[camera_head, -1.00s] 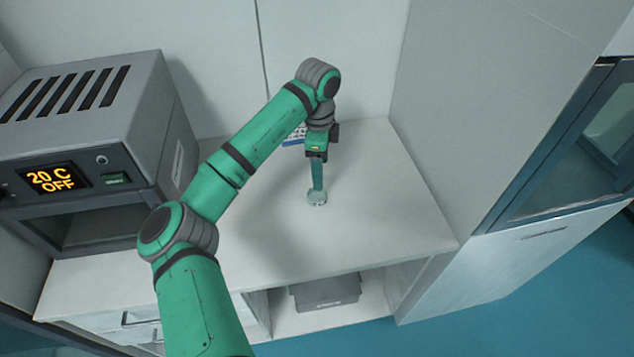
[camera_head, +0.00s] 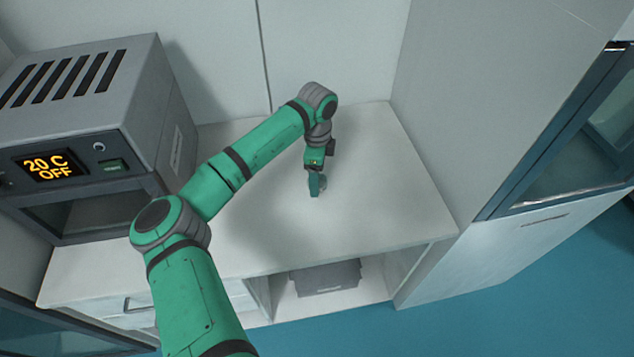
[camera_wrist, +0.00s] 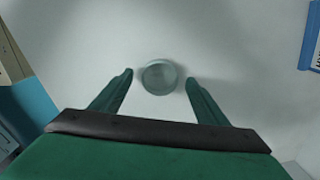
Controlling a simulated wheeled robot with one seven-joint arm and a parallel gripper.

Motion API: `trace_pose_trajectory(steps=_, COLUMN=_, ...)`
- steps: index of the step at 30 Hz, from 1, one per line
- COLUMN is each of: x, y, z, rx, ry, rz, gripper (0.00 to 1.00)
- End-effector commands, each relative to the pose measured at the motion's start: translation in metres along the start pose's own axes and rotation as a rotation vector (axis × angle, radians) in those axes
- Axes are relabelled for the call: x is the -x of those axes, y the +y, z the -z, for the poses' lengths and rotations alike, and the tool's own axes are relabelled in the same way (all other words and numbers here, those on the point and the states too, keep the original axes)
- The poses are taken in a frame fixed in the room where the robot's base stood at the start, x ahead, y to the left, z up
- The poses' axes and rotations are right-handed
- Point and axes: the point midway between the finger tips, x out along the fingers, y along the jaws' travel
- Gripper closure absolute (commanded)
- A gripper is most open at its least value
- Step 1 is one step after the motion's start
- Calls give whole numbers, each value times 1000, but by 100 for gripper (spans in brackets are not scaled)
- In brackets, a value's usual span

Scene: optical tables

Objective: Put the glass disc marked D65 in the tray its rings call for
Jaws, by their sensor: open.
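A small round glass disc (camera_wrist: 159,77) lies on the white bench top, pale and clear with a lighter rim. No D65 mark or rings can be read on it. In the head view the disc (camera_head: 322,184) shows partly behind my fingers. My gripper (camera_wrist: 158,84) is open in the wrist view, one finger on each side of the disc, with a gap on both sides. In the head view my gripper (camera_head: 315,190) points down at the bench, close to the disc. No tray can be made out with certainty.
A grey oven (camera_head: 85,130) with a "20 C OFF" display stands on the left of the bench (camera_head: 375,220). A blue-edged item (camera_wrist: 311,40) shows at the wrist view's right edge. A grey box (camera_head: 325,278) sits on the shelf below. The bench's right side is clear.

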Motion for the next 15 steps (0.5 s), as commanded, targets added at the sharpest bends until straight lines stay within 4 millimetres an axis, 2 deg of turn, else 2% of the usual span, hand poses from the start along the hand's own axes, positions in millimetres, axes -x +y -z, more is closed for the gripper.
trace_pose_trajectory(steps=3, x=-6, y=0, z=0, rx=0, ry=0, rz=0, gripper=32)
trace_pose_trajectory(steps=9, x=-7, y=0, z=0, rx=0, ry=0, rz=1, gripper=32)
trace_pose_trajectory(steps=11, x=-7, y=0, z=0, rx=0, ry=0, rz=1, gripper=44)
trace_pose_trajectory(steps=15, x=-6, y=0, z=0, rx=0, ry=0, rz=1, gripper=77)
